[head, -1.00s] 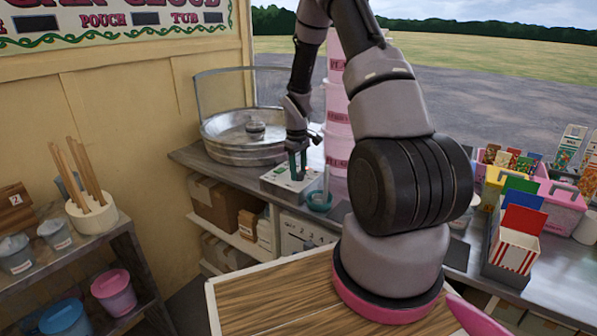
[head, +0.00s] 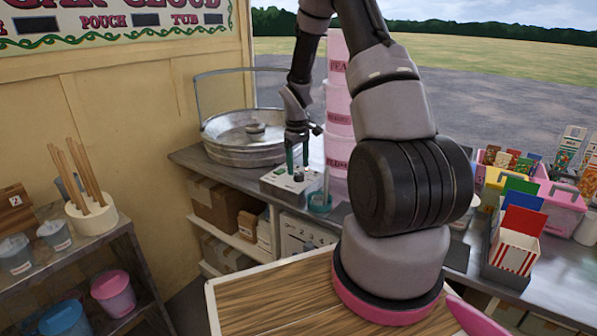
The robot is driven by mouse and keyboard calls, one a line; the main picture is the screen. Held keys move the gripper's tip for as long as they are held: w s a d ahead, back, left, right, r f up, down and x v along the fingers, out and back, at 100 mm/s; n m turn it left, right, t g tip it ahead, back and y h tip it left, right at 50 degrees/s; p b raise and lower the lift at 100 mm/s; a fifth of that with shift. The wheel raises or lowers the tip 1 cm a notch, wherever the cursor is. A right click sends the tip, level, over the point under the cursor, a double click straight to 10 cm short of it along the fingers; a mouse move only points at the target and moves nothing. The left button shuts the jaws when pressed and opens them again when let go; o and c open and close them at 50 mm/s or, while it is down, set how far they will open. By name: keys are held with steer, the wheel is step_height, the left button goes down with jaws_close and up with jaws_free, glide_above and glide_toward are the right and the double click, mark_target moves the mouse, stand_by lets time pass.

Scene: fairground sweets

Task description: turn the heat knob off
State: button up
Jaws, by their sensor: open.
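A small grey control box (head: 278,185) stands on the metal counter in front of the cotton candy pan (head: 235,152). A dark knob (head: 298,174) shows on its top face near the right end. Smaller controls on the box are too small to tell apart, and I cannot read the knob's setting. My gripper (head: 297,172) points down over the right part of the box, with its green fingers apart, one on either side of the knob. I cannot tell whether the fingers touch it.
A teal cup (head: 320,202) stands close to the right of the box. Stacked pink tubs (head: 339,125) rise just behind it. The pan's metal rim is close on the left. Striped cartons (head: 516,252) stand farther right on the counter.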

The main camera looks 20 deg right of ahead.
step_height(320, 180, up, 8)
steer(key=shift+a+f, duration=0.15)
steer(key=shift+f, duration=0.1)
step_height(320, 180, up, 12)
steer(key=m+t, duration=0.2)
glide_above(297, 174)
steer(key=s+a, duration=0.2)
steer(key=s, duration=0.3)
steer(key=s+a+r+m+t, duration=0.1)
steer(key=s+a+r+m, duration=0.15)
steer(key=s+r, duration=0.55)
steer(key=s+a+r+m+t+y, duration=0.1)
steer(key=s+a+r+m+t, duration=0.1)
steer(key=s+r, duration=0.2)
steer(key=s+a+r+m+t+y, duration=0.1)
steer(key=s+r, duration=0.3)
steer(key=s, duration=0.7)
steer(key=shift+a+r+m+t+y, duration=0.4)
steer(key=shift+a+m, duration=0.25)
steer(key=shift+a, duration=0.1)
